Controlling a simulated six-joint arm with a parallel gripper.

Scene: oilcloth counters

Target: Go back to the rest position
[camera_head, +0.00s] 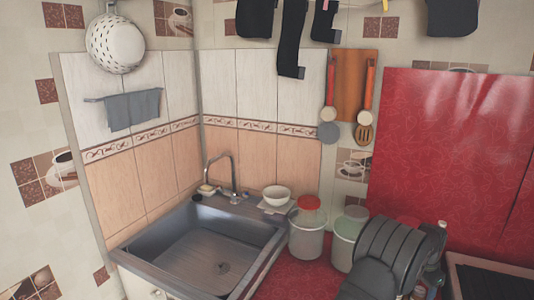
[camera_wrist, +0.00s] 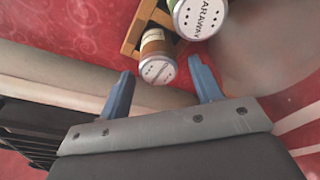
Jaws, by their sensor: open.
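My gripper (camera_wrist: 160,90) shows in the wrist view with its two blue fingers spread apart and nothing between them. Beyond the fingertips, a small jar with a grey-white lid (camera_wrist: 157,70) stands by a wooden rack, apart from the fingers as far as I can tell. In the head view my dark arm (camera_head: 390,255) is folded at the lower right, over the red counter; the gripper's fingers are hidden there.
A larger jar with a lettered white lid (camera_wrist: 200,16) is beside the wooden rack (camera_wrist: 138,28).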

